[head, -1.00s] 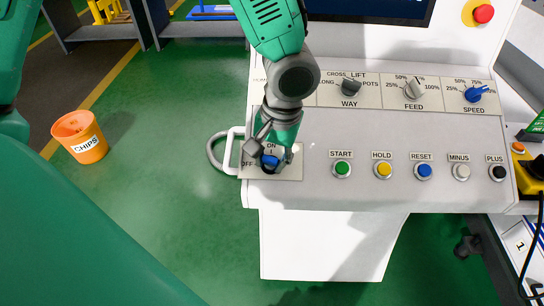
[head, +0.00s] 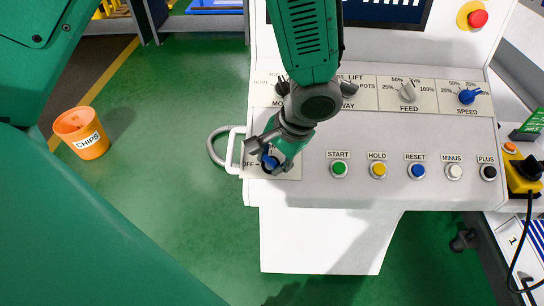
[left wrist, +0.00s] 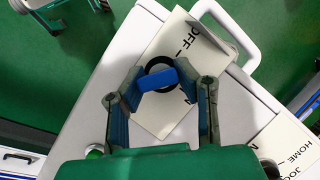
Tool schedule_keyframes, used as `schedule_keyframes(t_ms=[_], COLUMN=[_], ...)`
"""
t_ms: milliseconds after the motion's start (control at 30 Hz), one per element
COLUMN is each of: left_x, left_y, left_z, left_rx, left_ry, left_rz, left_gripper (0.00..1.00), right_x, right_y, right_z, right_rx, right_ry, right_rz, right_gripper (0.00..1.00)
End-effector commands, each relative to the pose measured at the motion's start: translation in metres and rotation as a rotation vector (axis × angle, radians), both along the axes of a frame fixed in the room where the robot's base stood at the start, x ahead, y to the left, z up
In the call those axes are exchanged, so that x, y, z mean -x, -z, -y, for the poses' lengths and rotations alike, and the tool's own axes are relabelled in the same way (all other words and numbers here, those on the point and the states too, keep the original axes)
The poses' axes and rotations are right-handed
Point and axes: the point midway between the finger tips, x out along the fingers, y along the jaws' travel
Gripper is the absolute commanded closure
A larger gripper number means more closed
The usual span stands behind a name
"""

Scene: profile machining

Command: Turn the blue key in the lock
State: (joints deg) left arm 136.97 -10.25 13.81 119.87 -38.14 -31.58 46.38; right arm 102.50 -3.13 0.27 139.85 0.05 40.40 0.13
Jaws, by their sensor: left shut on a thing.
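The blue key (head: 271,162) sits in the round black lock (left wrist: 160,66) at the left end of the white control panel. It also shows in the left wrist view (left wrist: 157,79) as a flat blue bar. My left gripper (head: 268,152) is shut on the blue key, with one finger on each side of it in the left wrist view (left wrist: 158,92). The OFF mark (head: 249,164) shows left of the lock. The ON mark is mostly hidden behind the gripper. I cannot tell which mark the key points to. My right gripper is out of view.
Right of the lock is a row of buttons, with the green START button (head: 339,169) nearest. Above are the FEED knob (head: 407,92) and the blue SPEED knob (head: 468,96). A white handle (head: 232,151) juts left of the panel. An orange CHIPS bucket (head: 82,132) stands on open floor.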

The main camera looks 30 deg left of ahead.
Motion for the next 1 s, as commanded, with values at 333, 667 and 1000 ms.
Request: schedule_keyframes(t_ms=[333,667,1000], left_x=[0.0,0.002,-0.001], left_y=[0.001,0.0,-0.024], left_z=[-0.001,-0.001,0.01], left_rx=[-0.068,-0.068,-0.066], left_ry=[0.147,0.144,0.143], left_rz=[-0.042,-0.042,-0.036], left_gripper=[1.0,0.49,0.49], right_x=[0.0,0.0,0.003], right_y=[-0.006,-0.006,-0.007], right_z=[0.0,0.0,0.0], right_rx=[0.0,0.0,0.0], right_ry=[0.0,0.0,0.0], right_rz=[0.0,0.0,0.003], right_gripper=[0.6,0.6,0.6])
